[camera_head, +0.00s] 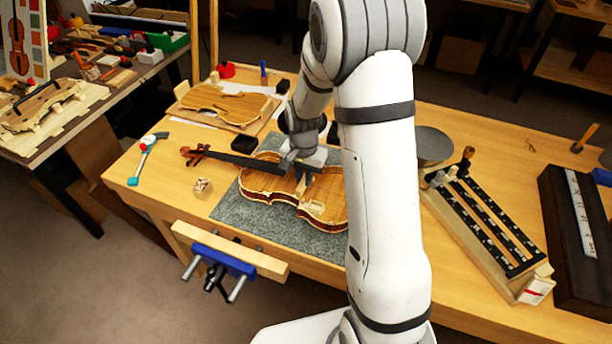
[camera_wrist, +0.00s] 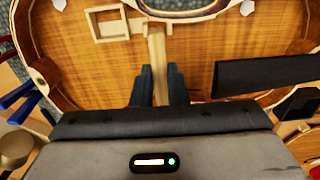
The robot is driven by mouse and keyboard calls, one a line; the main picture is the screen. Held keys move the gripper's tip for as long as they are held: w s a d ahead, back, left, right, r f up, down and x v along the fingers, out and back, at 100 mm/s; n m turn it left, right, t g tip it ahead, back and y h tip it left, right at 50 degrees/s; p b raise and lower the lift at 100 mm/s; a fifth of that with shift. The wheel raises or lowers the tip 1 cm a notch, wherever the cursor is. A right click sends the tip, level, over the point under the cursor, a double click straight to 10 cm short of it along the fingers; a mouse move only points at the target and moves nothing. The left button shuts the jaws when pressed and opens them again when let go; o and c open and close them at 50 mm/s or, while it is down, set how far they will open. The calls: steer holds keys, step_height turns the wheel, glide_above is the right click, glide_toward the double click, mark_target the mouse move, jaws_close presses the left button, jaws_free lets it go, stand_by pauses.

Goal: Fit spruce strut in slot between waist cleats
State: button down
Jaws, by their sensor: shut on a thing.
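The open violin body (camera_head: 262,182) lies on a grey mat, and its wooden inside (camera_wrist: 225,45) fills much of the wrist view. My gripper (camera_head: 301,183) is over the middle of the body. In the wrist view its two dark blue fingers (camera_wrist: 158,80) are shut on the spruce strut (camera_wrist: 156,45), a pale narrow stick that points away from the fingers. A small pale wooden frame (camera_wrist: 108,24) sits beside the strut's far end, which also shows in the head view (camera_head: 315,208). I cannot tell whether they touch. I cannot make out the waist cleats clearly.
The violin's dark fingerboard (camera_head: 243,161) reaches over the body from the left. A vise (camera_head: 225,262) is on the bench front. My arm hides the body's right end.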

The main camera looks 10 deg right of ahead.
steer(key=shift+f+b, duration=0.7)
steer(key=shift+f, duration=0.25)
steer(key=c, duration=1)
jaws_free()
steer(key=shift+c, duration=0.2)
steer(key=shift+r, duration=0.15)
steer(key=shift+r+p, duration=2.05)
steer(key=shift+r, duration=0.85)
